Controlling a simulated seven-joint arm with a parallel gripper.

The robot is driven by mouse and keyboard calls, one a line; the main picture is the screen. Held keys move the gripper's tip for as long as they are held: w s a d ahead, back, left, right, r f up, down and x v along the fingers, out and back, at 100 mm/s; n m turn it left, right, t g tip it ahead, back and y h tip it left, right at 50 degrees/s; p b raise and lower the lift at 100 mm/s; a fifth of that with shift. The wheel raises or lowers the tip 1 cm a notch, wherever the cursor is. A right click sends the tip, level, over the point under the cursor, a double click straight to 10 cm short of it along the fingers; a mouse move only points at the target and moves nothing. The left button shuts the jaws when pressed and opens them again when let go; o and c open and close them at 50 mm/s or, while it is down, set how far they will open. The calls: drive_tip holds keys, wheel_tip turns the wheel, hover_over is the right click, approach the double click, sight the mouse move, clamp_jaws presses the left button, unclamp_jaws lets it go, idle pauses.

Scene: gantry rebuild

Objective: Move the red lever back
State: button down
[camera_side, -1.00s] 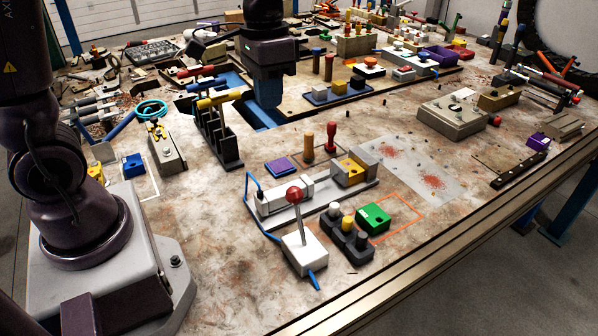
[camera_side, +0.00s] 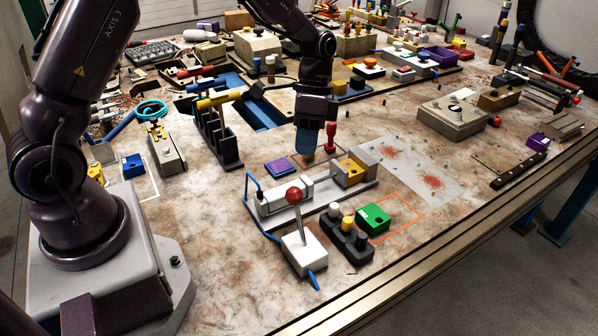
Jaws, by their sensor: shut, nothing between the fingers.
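The red lever is a red ball (camera_side: 293,195) on a thin metal rod, rising from a white box (camera_side: 304,252) near the front of the table. The rod stands close to upright with a slight tilt to the left. A wooden peg that stood there is hidden behind the gripper.
A grey clamp fixture with a yellow block (camera_side: 352,167) lies between my gripper and the lever. A dark button box (camera_side: 345,236) and a green block (camera_side: 374,217) stand right of the lever. A red-topped peg (camera_side: 330,134) stands close beside my gripper. Bare table lies front left.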

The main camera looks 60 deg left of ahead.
sight(299, 218)
drive_tip(key=s+d+f, duration=0.3)
drive_tip(key=shift+s+d+f, duration=0.2)
drive_tip(key=shift+s+d, duration=0.05)
drive_tip(key=shift+s, duration=0.05)
drive_tip(key=shift+d, duration=0.1)
